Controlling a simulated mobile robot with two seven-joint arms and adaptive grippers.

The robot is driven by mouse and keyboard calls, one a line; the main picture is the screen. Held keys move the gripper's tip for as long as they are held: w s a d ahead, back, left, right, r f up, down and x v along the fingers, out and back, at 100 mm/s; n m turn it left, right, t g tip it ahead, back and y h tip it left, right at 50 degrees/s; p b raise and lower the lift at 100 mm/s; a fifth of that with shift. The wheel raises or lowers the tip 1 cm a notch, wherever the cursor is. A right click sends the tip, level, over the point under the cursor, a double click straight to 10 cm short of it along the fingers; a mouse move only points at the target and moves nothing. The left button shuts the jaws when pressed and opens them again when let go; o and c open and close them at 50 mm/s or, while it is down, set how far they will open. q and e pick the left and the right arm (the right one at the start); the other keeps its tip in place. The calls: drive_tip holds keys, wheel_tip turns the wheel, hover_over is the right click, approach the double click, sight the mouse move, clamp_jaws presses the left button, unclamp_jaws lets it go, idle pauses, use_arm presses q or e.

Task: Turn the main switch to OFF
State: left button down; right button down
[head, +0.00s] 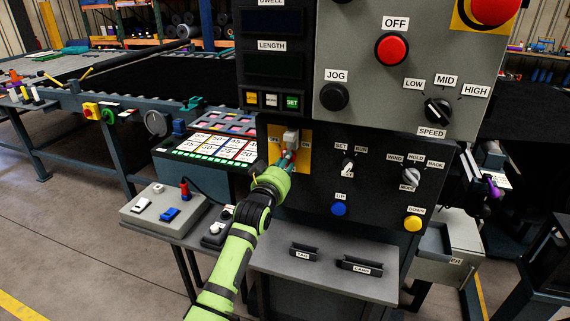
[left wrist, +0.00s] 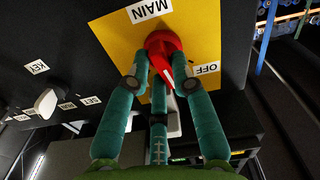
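The main switch is a red knob (left wrist: 161,44) on a yellow plate (left wrist: 205,30), seen in the left wrist view with a white mark on its handle. The wrist view is upside down to the lettering, with a MAIN label (left wrist: 148,10) and an OFF label (left wrist: 207,69) on the plate. The white mark slants down and right, not squarely at OFF. In the head view the yellow plate (head: 305,155) shows, and my gripper mostly hides the knob. My left gripper (head: 289,158) has its teal fingertips (left wrist: 160,62) on both sides of the knob, seemingly touching it. My right gripper is out of view.
Nearby on the panel are a SET/RUN selector (head: 348,168), a blue UP button (head: 339,208) and a yellow DOWN button (head: 413,223). A grey shelf (head: 330,279) juts out below. A red OFF button (head: 392,49) is higher up.

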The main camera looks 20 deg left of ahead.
use_arm(q)
drive_tip(key=shift+n, duration=0.4)
drive_tip(key=shift+a+r+n+p, duration=0.15)
drive_tip(key=shift+n+p, duration=0.5)
drive_tip(key=shift+n, duration=2.35)
drive_tip(key=c, duration=1.3)
unclamp_jaws()
drive_tip(key=shift+c, duration=0.2)
drive_tip(key=s, duration=1.2)
drive_tip(key=shift+a, duration=0.25)
